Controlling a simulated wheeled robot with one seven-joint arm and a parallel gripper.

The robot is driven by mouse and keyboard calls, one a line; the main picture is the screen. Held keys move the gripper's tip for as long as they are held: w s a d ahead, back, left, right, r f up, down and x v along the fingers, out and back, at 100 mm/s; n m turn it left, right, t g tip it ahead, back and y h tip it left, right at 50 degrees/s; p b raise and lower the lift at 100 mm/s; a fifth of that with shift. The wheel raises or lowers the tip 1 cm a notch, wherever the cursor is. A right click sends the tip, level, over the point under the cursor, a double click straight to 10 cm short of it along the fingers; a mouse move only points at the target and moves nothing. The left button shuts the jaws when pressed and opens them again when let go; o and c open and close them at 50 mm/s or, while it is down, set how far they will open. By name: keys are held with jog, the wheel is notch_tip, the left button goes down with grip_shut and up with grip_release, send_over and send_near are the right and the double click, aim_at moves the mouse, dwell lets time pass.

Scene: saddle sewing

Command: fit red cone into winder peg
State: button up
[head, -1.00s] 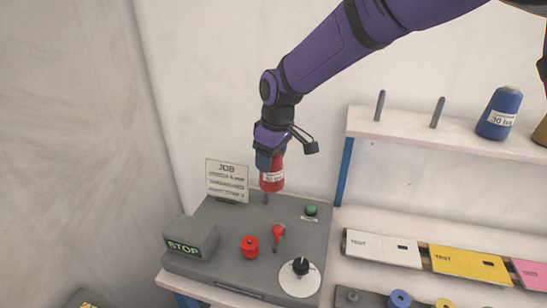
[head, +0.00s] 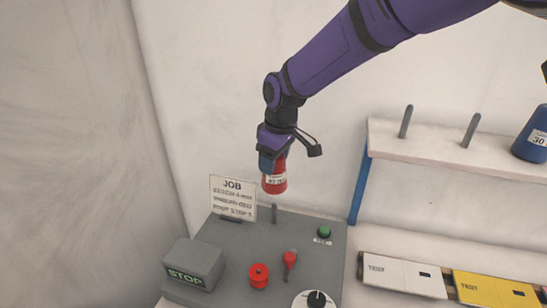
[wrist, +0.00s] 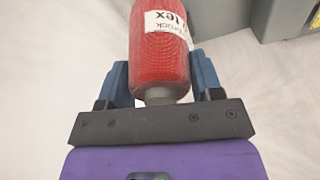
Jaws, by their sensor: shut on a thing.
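My gripper (head: 272,161) is shut on the red cone (head: 275,183), a thread cone with a white label. In the head view the cone hangs upright above the back of the grey machine. The winder peg (head: 274,213) is a thin grey post at the machine's back edge. The cone's lower end appears just above the peg tip, with a small gap showing. In the wrist view the red cone (wrist: 160,58) sits between the blue fingers (wrist: 160,85); the peg is not visible there.
The grey machine top (head: 232,245) carries a STOP box (head: 192,265), a red knob (head: 259,275), a red lever (head: 290,259), a green button (head: 323,231) and a white dial (head: 303,300). A JOB sign (head: 232,198) stands left of the peg. A shelf (head: 440,147) with pegs is right.

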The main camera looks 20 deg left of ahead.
jog(key=shift+f, duration=2.3)
jog(key=shift+f, duration=4.2)
jog(key=o, duration=1.1)
jog(key=shift+r, duration=0.1)
jog(key=r, duration=0.3)
jog(key=d+r, duration=0.1)
jog(key=r, duration=0.6)
jog(key=shift+s+d+r, duration=0.25)
jog(key=shift+d, duration=0.05)
